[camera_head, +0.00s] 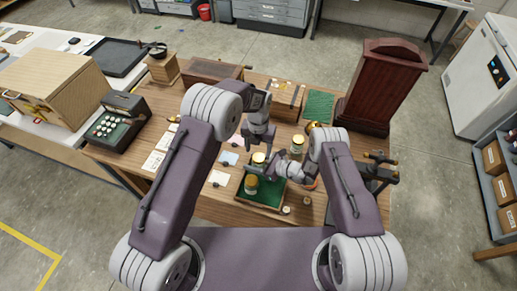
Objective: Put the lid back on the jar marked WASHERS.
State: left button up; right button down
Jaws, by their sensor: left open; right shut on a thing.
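Several small jars stand on the wooden table; their labels are too small to read, so I cannot tell which is marked WASHERS. One jar with a pale top (258,159) stands at the back of the green tray (272,201). A second jar (251,185) stands in the tray's front left part, and a third jar (297,146) stands behind and to the right. My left gripper (257,146) points down, open, just above the pale-topped jar. My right gripper (270,169) comes from the right and appears shut on that same jar; its fingertips are partly hidden.
Small round pieces, perhaps lids, lie at the table's front (286,210). Paper cards (219,178) lie left of the tray. A cash register (117,122) stands on the left, a tall dark-red wooden case (382,87) at the back right. My arms cover much of the front.

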pick_arm(q)
jog(key=n, duration=1.1)
jog(key=shift+s, duration=0.15)
jog(key=n, duration=0.7)
jog(key=shift+a, duration=0.1)
jog(key=n, duration=0.6)
jog(key=shift+s+r+n, duration=0.1)
jog(key=shift+r+n, duration=0.05)
jog(key=shift+n, duration=0.15)
jog(key=n, duration=0.6)
jog(key=shift+r, duration=0.15)
jog(key=n, duration=0.6)
jog(key=shift+r+n, duration=0.2)
jog(key=shift+n, duration=0.2)
jog(key=n, duration=0.6)
jog(key=shift+r, duration=0.25)
jog(key=n, duration=0.4)
jog(key=shift+r, duration=0.3)
jog(key=shift+w+r+n, duration=0.15)
jog(key=shift+w+n, duration=0.05)
jog(key=shift+n, duration=0.6)
jog(key=shift+w+r, duration=0.2)
jog(key=shift+r, duration=0.25)
